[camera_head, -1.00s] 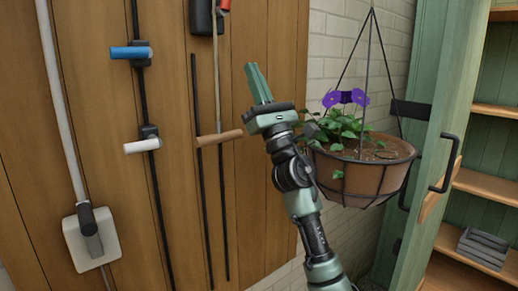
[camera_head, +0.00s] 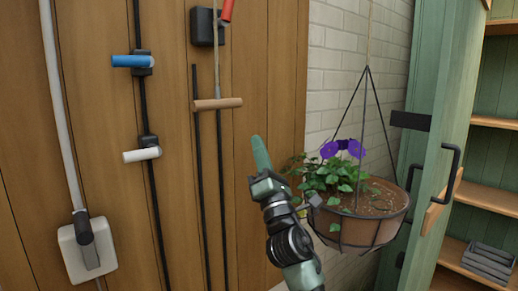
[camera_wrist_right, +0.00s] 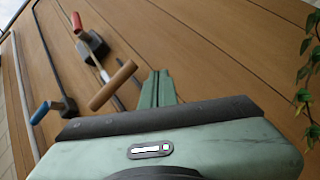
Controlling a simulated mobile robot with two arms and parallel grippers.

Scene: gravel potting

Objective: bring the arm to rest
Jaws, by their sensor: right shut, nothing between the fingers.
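My right gripper (camera_head: 261,152) points upward in front of the wooden wall, left of the hanging planter. Its green fingers are shut together with nothing between them. They also show in the right wrist view (camera_wrist_right: 157,88), pointing at the wood panel, with the wooden-handled lever (camera_wrist_right: 113,86) to their left. In the head view that lever (camera_head: 218,104) is above and left of the fingertips and apart from them. My left gripper is not in view.
A hanging planter (camera_head: 345,228) with purple flowers is close to the right of my arm. A blue handle (camera_head: 130,61) and a white handle (camera_head: 141,155) stick out from the wall at left. A green cabinet (camera_head: 440,150) stands at right.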

